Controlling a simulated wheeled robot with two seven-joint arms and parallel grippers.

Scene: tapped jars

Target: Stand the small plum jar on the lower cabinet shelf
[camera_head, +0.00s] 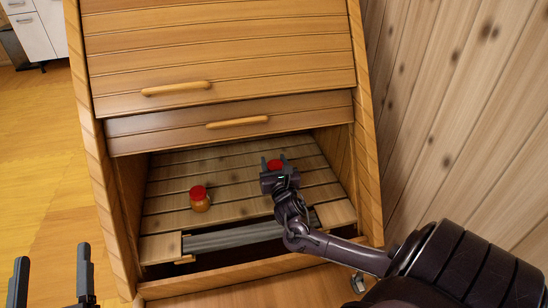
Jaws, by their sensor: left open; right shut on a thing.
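My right gripper (274,171) reaches into the open lower cabinet space and is shut on a jar with a red lid (275,164). The fingers hide most of its body, so I cannot make out its colour or whether its base touches the shelf. The lower cabinet shelf (225,165) is made of pale wooden slats. My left gripper (52,276) is open and empty at the bottom left, outside the cabinet.
An orange jar with a red lid (199,199) stands upright on the shelf, left of my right gripper. A grey bar (232,237) runs along the shelf's front. Cabinet side walls and a drawer front with a handle (237,122) bound the opening. Slats behind the orange jar are clear.

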